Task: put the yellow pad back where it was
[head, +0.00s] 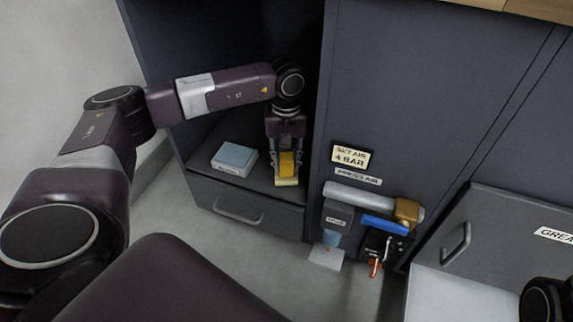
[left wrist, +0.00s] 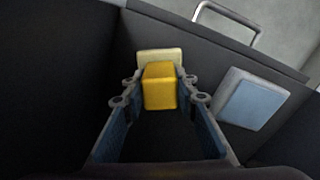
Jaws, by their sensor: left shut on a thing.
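The yellow pad (head: 286,164) is a small yellow block with a pale cream plate (head: 287,182) at its lower end. My left gripper (head: 286,158) is shut on the yellow pad, inside the open cabinet bay near its front edge. In the left wrist view the yellow pad (left wrist: 159,86) sits between the two fingertips, with the cream plate (left wrist: 160,55) just beyond it. I cannot tell whether the plate touches the shelf. My right gripper's fingers do not show; only a dark part of my right arm is at the lower right of the head view.
A blue-topped block (head: 234,158) lies on the shelf left of the yellow pad. Below is a drawer with a handle (head: 238,214). Right of the bay are a cabinet panel with signs (head: 351,156), a pipe with a blue lever (head: 384,226), and a grey drawer (head: 500,230).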

